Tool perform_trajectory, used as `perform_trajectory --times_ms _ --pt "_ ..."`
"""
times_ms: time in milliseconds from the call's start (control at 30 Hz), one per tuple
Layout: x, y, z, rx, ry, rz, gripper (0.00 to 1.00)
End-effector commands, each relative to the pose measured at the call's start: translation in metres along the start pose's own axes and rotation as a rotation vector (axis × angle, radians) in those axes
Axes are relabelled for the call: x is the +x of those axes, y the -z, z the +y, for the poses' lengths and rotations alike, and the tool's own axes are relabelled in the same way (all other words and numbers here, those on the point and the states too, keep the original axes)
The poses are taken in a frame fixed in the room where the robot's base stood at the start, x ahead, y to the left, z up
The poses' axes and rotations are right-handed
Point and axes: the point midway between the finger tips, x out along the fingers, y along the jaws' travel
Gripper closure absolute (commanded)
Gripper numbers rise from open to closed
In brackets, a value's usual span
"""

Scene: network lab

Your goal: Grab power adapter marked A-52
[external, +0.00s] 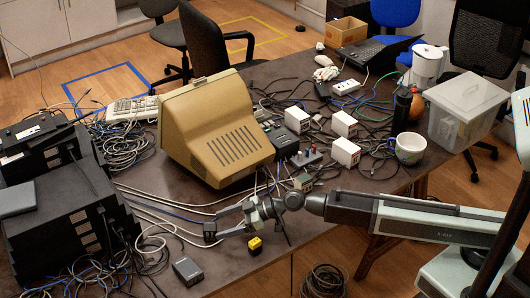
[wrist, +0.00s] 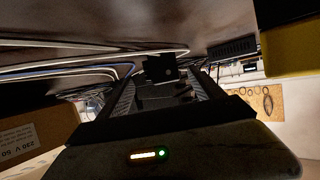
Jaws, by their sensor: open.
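My gripper (external: 224,222) is open, low over the table in front of the beige monitor, pointing left. A small black block (external: 210,232) is at its fingertips; a dark block also shows ahead in the wrist view (wrist: 160,68). I cannot tell whether it is touched or is an adapter. A dark grey adapter-like box (external: 187,270) lies near the table's front edge. White adapter-like cubes (external: 345,153) stand right of the monitor. In the wrist view, a brownish box (wrist: 28,138) at left carries a label reading "230 V 50". No A-52 mark is legible.
A yellow and black block (external: 255,245) lies just in front of my gripper. The beige monitor (external: 215,130) stands behind it. Cables (external: 150,205) cross the table around the fingertips. Black equipment boxes (external: 60,225) fill the left side.

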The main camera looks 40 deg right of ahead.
Motion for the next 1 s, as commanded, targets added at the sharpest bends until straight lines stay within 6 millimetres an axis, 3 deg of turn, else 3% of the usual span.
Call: perform_trajectory --times_ms 233,467,567,733,767,1000 --pt "0.045 -0.002 -0.002 0.000 0.001 -0.001 0.24" --pt "0.047 0.000 -0.003 0.000 -0.001 -0.001 0.24" --pt "0.047 0.000 -0.002 0.000 -0.001 -0.001 0.46" --pt "0.046 0.000 -0.002 0.000 -0.001 -0.001 0.93" --pt "0.046 0.001 -0.002 0.001 -0.001 0.000 0.97" --pt "0.046 0.002 -0.002 0.001 -0.001 0.000 0.97"
